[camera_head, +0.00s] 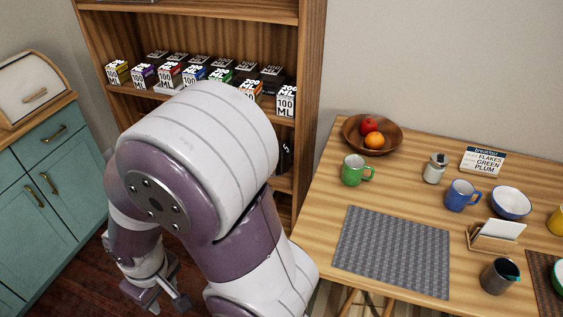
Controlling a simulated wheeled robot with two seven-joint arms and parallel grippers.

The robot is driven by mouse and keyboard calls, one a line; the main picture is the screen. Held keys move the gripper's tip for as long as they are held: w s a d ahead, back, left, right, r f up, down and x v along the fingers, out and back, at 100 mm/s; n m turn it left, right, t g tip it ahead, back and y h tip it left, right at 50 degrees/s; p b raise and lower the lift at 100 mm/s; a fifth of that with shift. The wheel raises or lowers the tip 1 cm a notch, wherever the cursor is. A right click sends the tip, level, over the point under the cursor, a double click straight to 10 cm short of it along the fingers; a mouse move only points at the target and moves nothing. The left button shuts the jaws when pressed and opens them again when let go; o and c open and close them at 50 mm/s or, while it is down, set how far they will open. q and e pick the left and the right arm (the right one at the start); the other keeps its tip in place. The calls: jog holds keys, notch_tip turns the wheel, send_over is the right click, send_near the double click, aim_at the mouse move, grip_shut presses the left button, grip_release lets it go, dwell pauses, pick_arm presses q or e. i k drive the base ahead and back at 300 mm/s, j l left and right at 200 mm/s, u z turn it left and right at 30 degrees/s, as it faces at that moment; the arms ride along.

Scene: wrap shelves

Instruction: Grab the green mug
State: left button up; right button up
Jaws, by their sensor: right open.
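The green mug (353,171) stands upright on the wooden table, near its left edge, with its handle pointing right. It sits just in front of a wooden fruit bowl and behind a grey placemat. My right gripper (166,299) is low at the bottom left, over the dark floor, open and empty. It is well away from the mug, to the left of the table and below the tabletop in the picture. My own large arm links fill the middle left of the view. My left gripper is not in view.
The wooden bowl (353,140) holds red and orange fruit. The grey placemat (392,250) lies flat and bare. Right of the mug stand a small jar (434,169), a blue mug (460,195) and a bowl (510,202). A shelf unit (310,80) with boxes rises behind my arm.

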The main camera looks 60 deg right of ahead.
aim_at(358, 172)
jog(key=i+z, duration=0.3)
jog(key=i+j+z, duration=0.25)
jog(key=i, duration=0.25)
jog(key=i+j+z, duration=0.15)
jog(key=i+z, duration=0.3)
jog(key=z, duration=0.35)
jog(key=i+z, duration=0.15)
jog(key=z, duration=0.3)
jog(key=i+z, duration=0.15)
jog(key=z, duration=0.35)
jog(key=i+j+z, duration=0.1)
jog(key=z, duration=0.35)
jog(key=i+j+z, duration=0.15)
jog(key=z, duration=0.35)
jog(key=i+j+z, duration=0.1)
jog(key=z, duration=0.4)
jog(key=i+j+z, duration=0.15)
jog(key=z, duration=0.3)
jog(key=i+j+z, duration=0.25)
jog(key=z, duration=0.2)
jog(key=i+j+z, duration=0.1)
jog(key=j+z, duration=0.35)
jog(key=i+j+z, duration=0.1)
jog(key=z, duration=0.35)
jog(key=j, duration=0.1)
